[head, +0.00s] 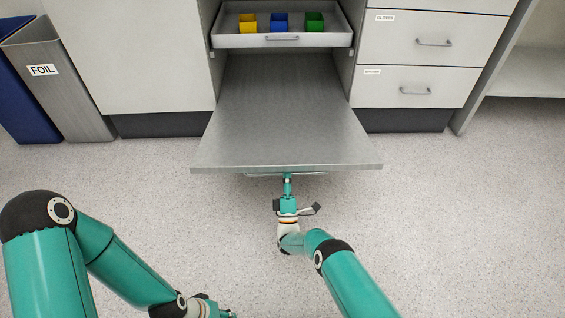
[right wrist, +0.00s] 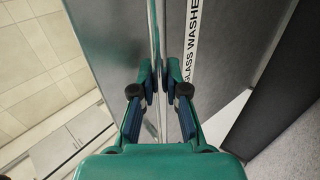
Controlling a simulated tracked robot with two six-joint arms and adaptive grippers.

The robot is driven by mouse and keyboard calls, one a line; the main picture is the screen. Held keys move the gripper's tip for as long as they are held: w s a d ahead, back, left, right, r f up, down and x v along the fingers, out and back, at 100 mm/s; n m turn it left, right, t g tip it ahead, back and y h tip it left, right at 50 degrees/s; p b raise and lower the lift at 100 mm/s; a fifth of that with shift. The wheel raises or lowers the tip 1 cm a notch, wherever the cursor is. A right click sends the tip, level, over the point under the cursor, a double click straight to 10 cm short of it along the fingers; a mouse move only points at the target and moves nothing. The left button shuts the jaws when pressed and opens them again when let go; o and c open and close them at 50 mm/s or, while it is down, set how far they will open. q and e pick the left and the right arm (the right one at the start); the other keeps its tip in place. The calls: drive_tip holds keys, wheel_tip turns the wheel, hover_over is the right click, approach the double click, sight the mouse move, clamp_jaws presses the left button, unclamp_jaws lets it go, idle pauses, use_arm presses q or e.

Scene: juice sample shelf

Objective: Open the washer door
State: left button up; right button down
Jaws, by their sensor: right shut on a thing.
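The washer door (head: 285,120) is folded down and lies about level, reaching out from the cabinet front. Its bar handle (head: 258,174) runs under the door's outer edge. My right gripper (head: 287,178) is at the middle of that edge, shut on the handle. In the right wrist view the fingers of the right gripper (right wrist: 161,72) close around the thin bar, beside the door panel (right wrist: 105,45) and a "GLASS WASHER" label (right wrist: 190,45). My left arm comes in at the lower left; its left gripper (head: 228,314) is mostly cut off by the bottom edge.
A pulled-out rack (head: 240,41) above the door holds a yellow bin (head: 248,23), a blue bin (head: 279,22) and a green bin (head: 314,22). Drawers (head: 415,87) stand right, a FOIL bin (head: 62,85) left. Floor around the door is clear.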

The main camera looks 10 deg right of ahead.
drive_tip(key=shift+d+f+h, duration=0.3)
drive_tip(key=shift+f, duration=0.25)
drive_tip(key=c, duration=1.2)
unclamp_jaws()
drive_tip(key=shift+a, duration=0.25)
